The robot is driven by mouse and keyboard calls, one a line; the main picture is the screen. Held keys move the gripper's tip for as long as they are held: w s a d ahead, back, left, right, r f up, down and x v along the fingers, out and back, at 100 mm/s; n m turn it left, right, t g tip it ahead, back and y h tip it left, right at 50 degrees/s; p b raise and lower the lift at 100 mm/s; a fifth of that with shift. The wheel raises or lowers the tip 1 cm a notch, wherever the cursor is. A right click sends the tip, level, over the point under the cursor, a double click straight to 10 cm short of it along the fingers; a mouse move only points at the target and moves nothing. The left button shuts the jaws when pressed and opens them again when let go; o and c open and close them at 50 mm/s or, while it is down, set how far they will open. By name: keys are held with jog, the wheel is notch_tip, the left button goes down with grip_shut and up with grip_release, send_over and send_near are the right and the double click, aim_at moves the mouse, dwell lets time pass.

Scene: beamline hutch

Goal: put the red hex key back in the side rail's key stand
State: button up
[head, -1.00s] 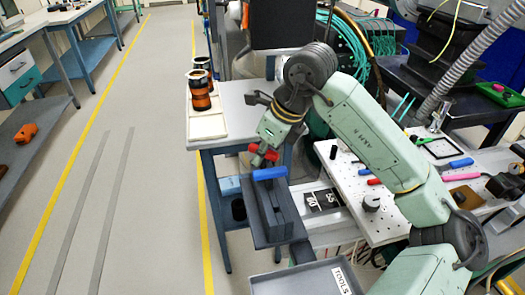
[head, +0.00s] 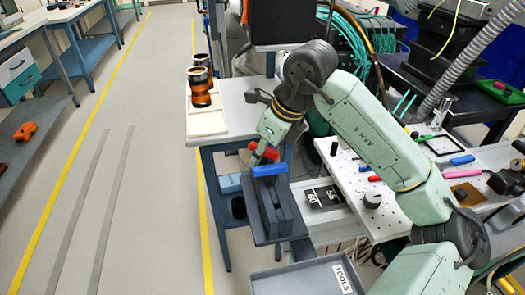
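My gripper (head: 259,157) is above the key stand, and its fingers appear closed around the middle of a red hex key (head: 272,155). Red handle ends show on both sides of the fingers. The key stand (head: 280,215) is a dark grey slotted block on the side rail, beside the white table. A blue-handled key (head: 270,170) sits in the top of the stand, just below and in front of the red handle. The red key's shaft is hidden, and I cannot tell whether it touches the stand.
A grey tray marked TOOLS (head: 300,277) lies in front of the stand. A white perforated board (head: 365,205) to the right holds a black knob (head: 372,199) and small tools. Orange-black cylinders (head: 199,88) stand on the table behind. The floor at left is clear.

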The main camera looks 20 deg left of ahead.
jog(key=shift+r, duration=0.15)
jog(key=shift+r+p, duration=0.3)
jog(key=shift+p, duration=0.25)
jog(key=shift+d+r+b, duration=0.2)
jog(key=shift+r+b, duration=0.1)
jog(key=shift+b, duration=0.05)
jog(key=b+v, duration=0.2)
jog(key=v, duration=0.9)
jog(key=shift+s+d, duration=0.1)
jog(key=shift+s, duration=0.05)
